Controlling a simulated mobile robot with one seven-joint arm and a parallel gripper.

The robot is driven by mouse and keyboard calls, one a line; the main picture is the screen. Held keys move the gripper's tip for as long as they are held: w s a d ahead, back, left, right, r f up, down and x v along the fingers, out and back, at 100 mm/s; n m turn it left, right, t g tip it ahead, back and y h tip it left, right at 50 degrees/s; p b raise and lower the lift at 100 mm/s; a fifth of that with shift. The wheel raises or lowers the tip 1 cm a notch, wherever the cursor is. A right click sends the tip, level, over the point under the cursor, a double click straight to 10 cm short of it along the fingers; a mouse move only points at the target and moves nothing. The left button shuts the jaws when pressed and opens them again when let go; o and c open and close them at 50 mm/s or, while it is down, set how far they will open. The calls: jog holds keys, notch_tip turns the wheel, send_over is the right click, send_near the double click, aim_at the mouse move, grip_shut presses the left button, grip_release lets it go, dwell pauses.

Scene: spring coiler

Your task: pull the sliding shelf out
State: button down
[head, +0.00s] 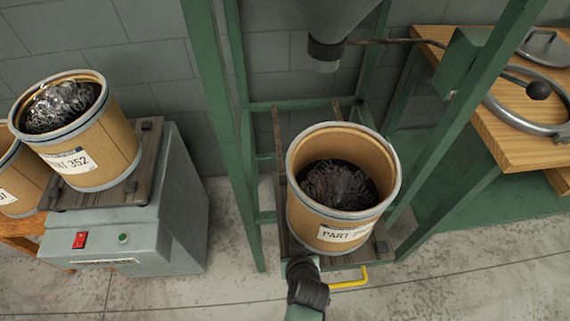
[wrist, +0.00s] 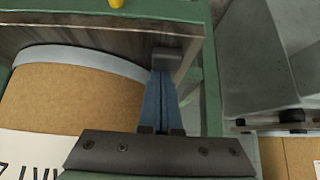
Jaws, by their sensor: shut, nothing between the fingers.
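The sliding shelf (head: 376,252) is a dark wooden board low inside the green frame, and a drum (head: 312,214) of dark coils labelled PART stands on it. A yellow handle (head: 350,279) is on the shelf's front edge; its tip shows at the top of the wrist view (wrist: 117,3). My gripper (head: 302,262) is at the shelf's front left corner, left of the handle and apart from it. In the wrist view the blue fingers (wrist: 162,78) are together and empty, beside the drum and close to a dark corner block (wrist: 166,57). Whether they touch the block is unclear.
The green frame posts (head: 412,130) flank the shelf, with a hopper spout (head: 326,52) above the drum. A grey machine (head: 135,238) with another drum (head: 90,145) stands at left. A wooden-topped bench (head: 495,132) is at right. The floor in front is clear.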

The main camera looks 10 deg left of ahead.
jog(key=s+d+p, duration=0.1)
jog(key=s+d, duration=0.2)
jog(key=s, duration=0.5)
jog(key=shift+s+p, duration=0.35)
jog(key=shift+p, duration=0.05)
jog(key=shift+a, duration=0.1)
